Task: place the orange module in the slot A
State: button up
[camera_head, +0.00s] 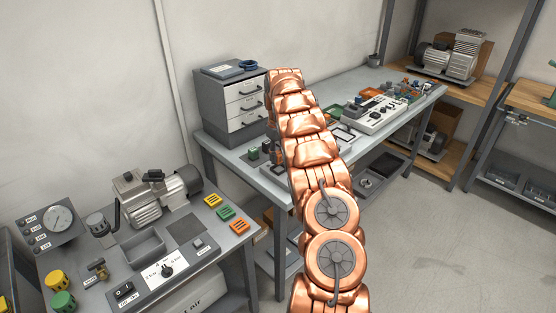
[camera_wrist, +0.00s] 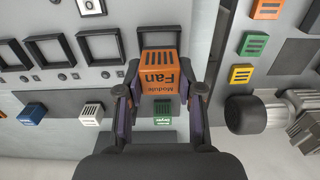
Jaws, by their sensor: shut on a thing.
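The orange module (camera_wrist: 158,72), marked "Fan Module" upside down, is between the fingers of my gripper (camera_wrist: 160,80) in the wrist view. My gripper is shut on it. A dark square frame (camera_wrist: 142,30) shows just beyond the module, partly hidden by it. More square frames stand in a row to the left, one at the centre left (camera_wrist: 101,33) and others farther left. I cannot read which one is slot A. I cannot tell whether the module touches the surface. In the head view my arm hides the gripper and the module.
Green (camera_wrist: 163,112), white (camera_wrist: 91,114) and blue (camera_wrist: 32,113) modules lie near the gripper. Orange, green and yellow blocks (camera_wrist: 241,73) and a motor (camera_wrist: 252,115) are at right. In the head view, a drawer cabinet (camera_head: 232,104) stands left of my arm on the grey bench (camera_head: 273,184).

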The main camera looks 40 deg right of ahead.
aim_at(278, 161)
notch_tip(278, 161, down, 3)
jog(key=shift+r+p, duration=0.15)
jog(key=shift+p, duration=0.6)
jog(key=shift+f, duration=0.25)
jog(key=o, duration=1.2)
notch_tip(278, 161, up, 9)
jog(key=b, duration=0.3)
jog(key=shift+f, duration=0.1)
jog(key=shift+r, duration=0.55)
jog(key=shift+r+p, duration=0.4)
jog(key=shift+r, duration=0.8)
